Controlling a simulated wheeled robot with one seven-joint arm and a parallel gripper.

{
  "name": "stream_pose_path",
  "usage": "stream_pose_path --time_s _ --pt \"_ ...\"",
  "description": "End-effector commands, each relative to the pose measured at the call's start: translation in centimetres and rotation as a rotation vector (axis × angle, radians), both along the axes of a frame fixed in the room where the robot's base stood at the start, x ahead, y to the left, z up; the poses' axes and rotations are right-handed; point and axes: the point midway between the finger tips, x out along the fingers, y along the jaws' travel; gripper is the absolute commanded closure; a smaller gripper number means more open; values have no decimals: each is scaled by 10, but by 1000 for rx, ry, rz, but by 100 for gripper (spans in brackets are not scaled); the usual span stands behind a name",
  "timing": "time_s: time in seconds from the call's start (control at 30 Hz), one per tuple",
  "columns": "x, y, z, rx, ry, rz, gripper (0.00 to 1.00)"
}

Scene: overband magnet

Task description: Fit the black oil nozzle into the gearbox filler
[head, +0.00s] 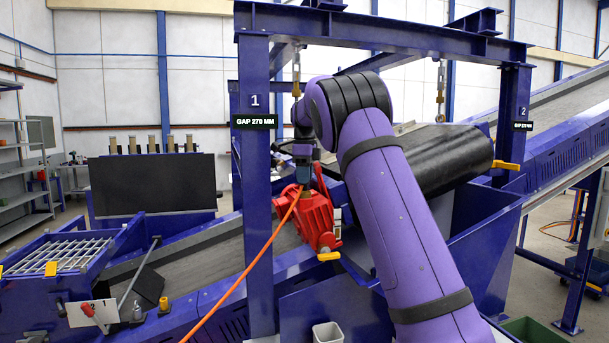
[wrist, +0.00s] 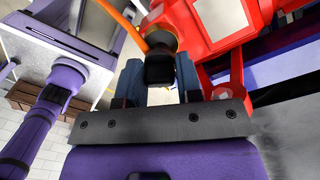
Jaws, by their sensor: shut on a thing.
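My gripper (head: 303,174) is at the upper left of the red gearbox (head: 318,218) in the head view. In the wrist view my gripper (wrist: 160,72) has its two dark fingers either side of the black oil nozzle (wrist: 160,68) and is shut on it. An orange hose (head: 243,268) runs from the nozzle down to the lower left in the head view. In the wrist view the red gearbox (wrist: 215,32) is close beside the nozzle on the right.
A blue steel frame (head: 256,190) stands just left of the gearbox. A black drum (head: 447,160) lies behind my arm on the right. The sloping conveyor (head: 195,257) passes behind. A light square container (head: 327,332) is at the bottom.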

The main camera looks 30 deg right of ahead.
Motion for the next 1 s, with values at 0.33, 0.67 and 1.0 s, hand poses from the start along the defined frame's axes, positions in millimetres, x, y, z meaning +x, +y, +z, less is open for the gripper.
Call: stream_pose_path --time_s 0.33,0.67,1.0 --pt "0 0 -8 1 1 0 94" --pt "0 0 -15 0 0 0 94" --pt "0 0 -18 0 0 0 38"
